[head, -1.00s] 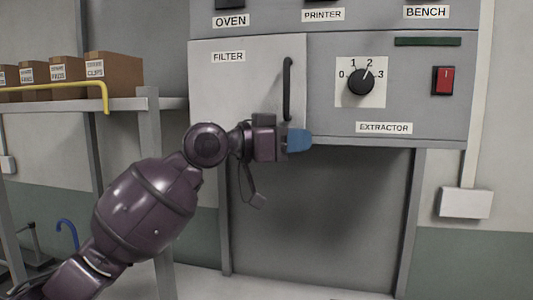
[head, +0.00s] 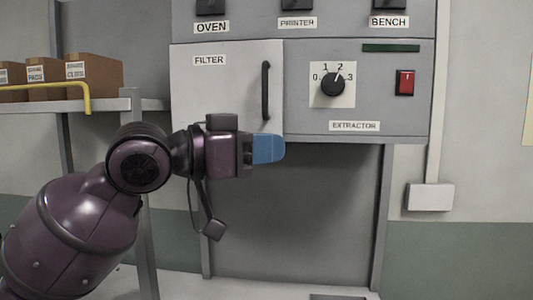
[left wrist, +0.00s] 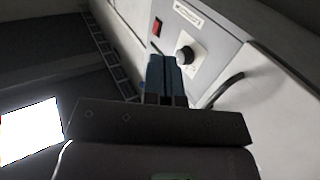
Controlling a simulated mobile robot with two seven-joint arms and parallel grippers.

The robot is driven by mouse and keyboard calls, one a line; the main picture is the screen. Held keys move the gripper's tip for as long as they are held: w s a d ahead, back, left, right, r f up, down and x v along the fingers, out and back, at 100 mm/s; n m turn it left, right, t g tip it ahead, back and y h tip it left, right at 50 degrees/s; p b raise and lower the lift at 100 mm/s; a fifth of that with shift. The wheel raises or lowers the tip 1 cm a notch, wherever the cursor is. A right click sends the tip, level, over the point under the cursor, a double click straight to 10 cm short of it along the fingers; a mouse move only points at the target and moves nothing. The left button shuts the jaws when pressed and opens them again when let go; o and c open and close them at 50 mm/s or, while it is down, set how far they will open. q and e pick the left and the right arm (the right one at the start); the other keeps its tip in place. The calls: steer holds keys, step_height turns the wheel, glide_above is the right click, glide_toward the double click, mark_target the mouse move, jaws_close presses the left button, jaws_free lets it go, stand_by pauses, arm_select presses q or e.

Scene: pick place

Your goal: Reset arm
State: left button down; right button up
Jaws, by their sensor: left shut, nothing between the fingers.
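My left gripper (head: 268,149) has blue fingers and points right in the head view, in front of the lower part of the grey panel. Its fingers are shut with nothing between them, and they also show together in the left wrist view (left wrist: 163,75). The gripper appears just below the black handle (head: 266,90) of the FILTER door (head: 215,95); I see no sign that it holds it. My right gripper is not in view.
The EXTRACTOR panel carries a black dial (head: 333,85) and a red switch (head: 405,82). A shelf (head: 110,105) with cardboard boxes (head: 95,73) and a yellow rail (head: 86,97) stands at left. Open space lies under the panel.

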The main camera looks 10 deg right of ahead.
arm_select(q)
steer(key=w+a+t+h, duration=0.1)
steer(key=w+a+t, duration=0.5)
steer(key=t, duration=0.1)
steer(key=w+a+f+n+t+y, duration=0.3)
steer(key=a+f+y, duration=0.15)
steer(key=f, duration=0.45)
steer(key=w+a+f+n+t+y, duration=0.35)
steer(key=a+f, duration=0.25)
steer(key=f, duration=0.3)
steer(key=s+a+f+n+y, duration=0.25)
steer(key=a+f, duration=0.25)
steer(key=f, duration=0.4)
steer(key=s+a+f+n+y, duration=0.1)
steer(key=a+f+y, duration=0.25)
steer(key=f, duration=0.65)
steer(key=s+a+f+n+g+y, duration=0.2)
steer(key=s+a+f, duration=0.3)
steer(key=s+f, duration=0.7)
steer(key=s+a+f+n+g+y, duration=0.2)
steer(key=s+a+f+g, duration=0.2)
steer(key=s+f, duration=0.9)
steer(key=shift+s+a+f+y, duration=0.3)
steer(key=shift+a+f, duration=0.4)
steer(key=shift+f, duration=0.2)
steer(key=shift+g, duration=0.25)
